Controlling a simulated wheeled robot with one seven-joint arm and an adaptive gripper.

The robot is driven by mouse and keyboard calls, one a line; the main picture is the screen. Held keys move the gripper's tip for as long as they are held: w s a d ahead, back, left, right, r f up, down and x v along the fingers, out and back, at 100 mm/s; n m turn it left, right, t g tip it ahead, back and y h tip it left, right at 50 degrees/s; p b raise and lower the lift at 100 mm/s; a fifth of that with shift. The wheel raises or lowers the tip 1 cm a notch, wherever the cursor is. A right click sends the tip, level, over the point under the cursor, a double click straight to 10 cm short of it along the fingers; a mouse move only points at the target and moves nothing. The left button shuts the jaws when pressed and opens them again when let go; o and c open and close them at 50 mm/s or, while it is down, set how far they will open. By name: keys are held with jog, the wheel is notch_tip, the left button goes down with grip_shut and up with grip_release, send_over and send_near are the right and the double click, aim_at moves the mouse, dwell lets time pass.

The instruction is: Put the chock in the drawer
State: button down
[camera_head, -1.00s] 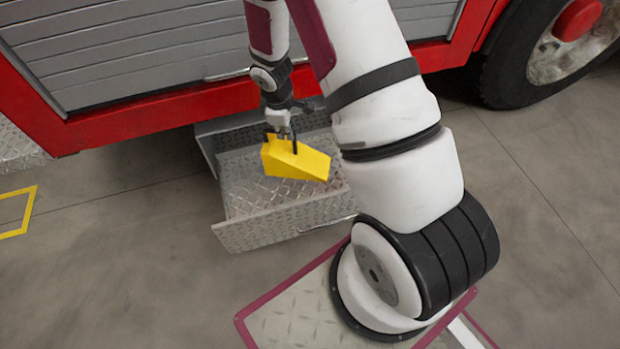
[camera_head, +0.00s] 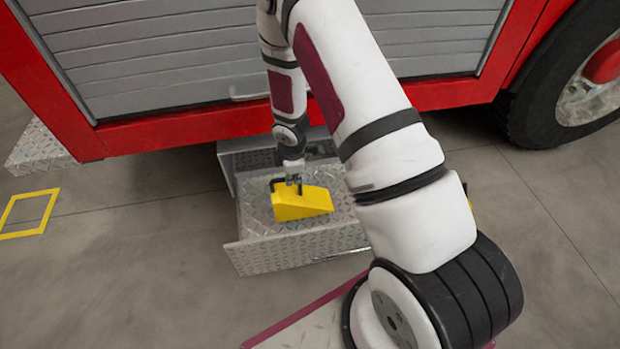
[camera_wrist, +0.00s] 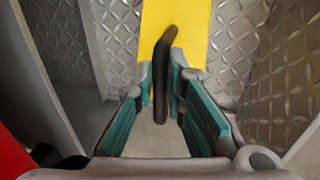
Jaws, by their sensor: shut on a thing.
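The yellow wedge-shaped chock (camera_head: 303,204) is at the open drawer (camera_head: 290,247) under the truck's side, within the drawer's outline in the head view. My gripper (camera_head: 293,185) is above the chock, shut on its dark handle. In the wrist view, the fingers of my gripper (camera_wrist: 165,95) close around the dark handle, and the yellow chock (camera_wrist: 185,20) shows beyond it. Diamond-plate drawer surfaces (camera_wrist: 115,35) lie around the chock. I cannot tell whether the chock's underside touches the drawer floor.
The red truck body (camera_head: 180,125) with its grey shutter stands behind and above the drawer. A wheel (camera_head: 570,85) is at the right. A yellow floor outline (camera_head: 28,213) is at the left.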

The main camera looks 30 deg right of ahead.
jog(key=w+a, duration=0.1)
jog(key=a, duration=0.1)
jog(key=w+a+b, duration=0.1)
jog(key=w+a, duration=0.1)
jog(key=a, duration=0.1)
jog(key=shift+w+a+f, duration=0.2)
jog(key=shift+w+a, duration=0.1)
jog(key=shift+w, duration=0.05)
jog(key=shift+w+a+f+b, duration=0.15)
jog(key=shift+a+f+b, duration=0.1)
jog(key=shift+f+b, duration=0.55)
jog(key=shift+w+a+f+b, duration=0.1)
jog(key=shift+a+f+b, duration=0.15)
jog(key=shift+f+b, duration=0.55)
jog(key=shift+f, duration=0.25)
jog(key=c, duration=2.1)
grip_release()
jog(key=shift+f, duration=0.15)
jog(key=o, duration=0.5)
jog(key=shift+c, duration=0.2)
